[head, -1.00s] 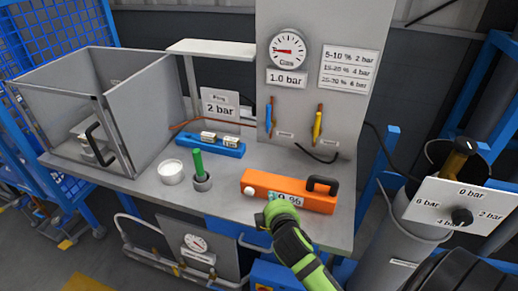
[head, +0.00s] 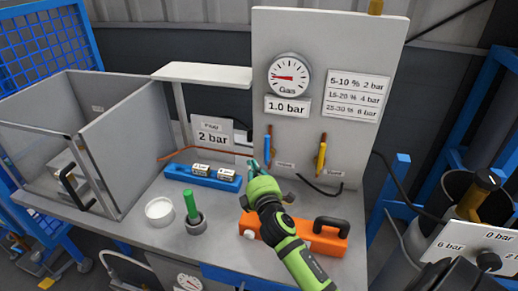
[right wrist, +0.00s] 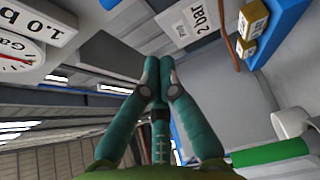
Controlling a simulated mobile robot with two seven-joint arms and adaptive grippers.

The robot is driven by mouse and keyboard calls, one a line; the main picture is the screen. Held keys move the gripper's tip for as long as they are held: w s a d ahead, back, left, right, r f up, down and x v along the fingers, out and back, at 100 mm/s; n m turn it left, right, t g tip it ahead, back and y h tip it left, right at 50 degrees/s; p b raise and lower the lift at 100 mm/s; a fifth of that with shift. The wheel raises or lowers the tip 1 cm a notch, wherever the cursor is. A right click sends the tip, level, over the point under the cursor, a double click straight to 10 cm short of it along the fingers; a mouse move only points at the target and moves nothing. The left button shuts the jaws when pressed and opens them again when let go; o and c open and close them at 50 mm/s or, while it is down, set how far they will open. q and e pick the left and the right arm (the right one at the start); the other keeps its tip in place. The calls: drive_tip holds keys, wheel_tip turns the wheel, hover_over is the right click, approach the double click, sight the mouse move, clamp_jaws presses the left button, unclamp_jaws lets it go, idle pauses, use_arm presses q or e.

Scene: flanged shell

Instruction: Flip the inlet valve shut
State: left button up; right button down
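A grey upright panel (head: 330,60) carries two valve handles. The left one is a blue handle (head: 267,147) and the right one is a yellow handle (head: 321,156); both stand roughly upright on copper-coloured pipes. The small labels below them are too small to read, so I cannot tell which is the inlet valve. My right gripper (head: 254,165) is just left of and below the blue handle, seemingly apart from it. In the right wrist view its teal fingers (right wrist: 158,68) meet at the tips with nothing visible between them. My left gripper is not in view.
A gauge (head: 289,75) reads near a "1.0 bar" sign (head: 287,106). An orange box (head: 318,240) with a black handle lies below the forearm. A blue battery tray (head: 203,178), green-handled tool (head: 192,207) and white dish (head: 159,211) stand left on the bench.

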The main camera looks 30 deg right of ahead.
sight(268, 148)
drive_tip(key=x, duration=0.9)
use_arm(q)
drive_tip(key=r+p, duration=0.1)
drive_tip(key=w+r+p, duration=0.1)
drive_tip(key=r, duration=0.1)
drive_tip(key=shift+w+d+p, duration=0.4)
use_arm(e)
drive_tip(key=s+d, duration=0.2)
drive_tip(key=d, duration=0.1)
drive_tip(key=shift+s+d, duration=0.15)
drive_tip(key=shift+s, duration=0.1)
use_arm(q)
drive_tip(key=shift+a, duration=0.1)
use_arm(e)
drive_tip(key=shift+w, duration=0.1)
